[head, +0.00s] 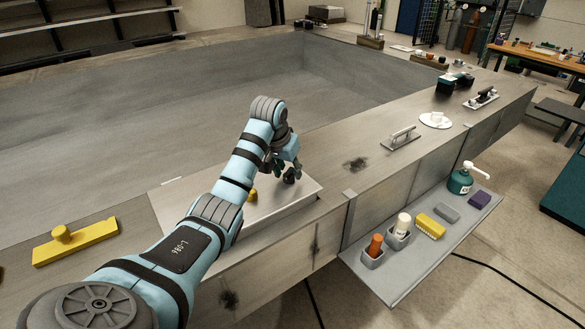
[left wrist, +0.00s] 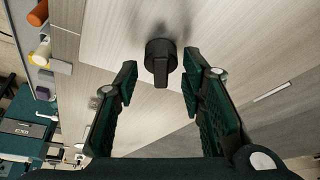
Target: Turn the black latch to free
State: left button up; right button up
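The black latch (left wrist: 161,62) is a round knob with a straight raised handle, on a pale wood-grained panel (left wrist: 225,35). In the left wrist view it sits between and just beyond the fingertips of my left gripper (left wrist: 160,88). The handle points down the picture, toward the gripper. The fingers are spread on either side with a gap to each, so the gripper is open and empty. In the head view my left gripper (head: 286,168) is low over the pale box top (head: 297,195); the fingers and the latch are hard to separate there. My right gripper is not in view.
A yellow knob (head: 252,195) shows partly behind my arm. A yellow block with a knob (head: 75,243) lies at left. A grey shelf (head: 385,283) holds an orange item, a white bottle, a yellow brush and a green pump bottle (head: 461,181). A metal handle (head: 401,138) stands further right.

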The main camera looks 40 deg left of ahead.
pick_arm(q)
jog(key=shift+w+f, duration=0.15)
jog(key=shift+a, duration=0.1)
grip_shut()
jog(key=shift+m, duration=0.3)
jog(key=shift+a+m+h, duration=0.1)
jog(key=shift+m+h, duration=0.45)
jog(key=shift+m, duration=0.75)
jog(key=shift+a+m+h, duration=0.1)
jog(key=shift+m+h, duration=0.45)
jog(key=shift+m, duration=0.75)
grip_release()
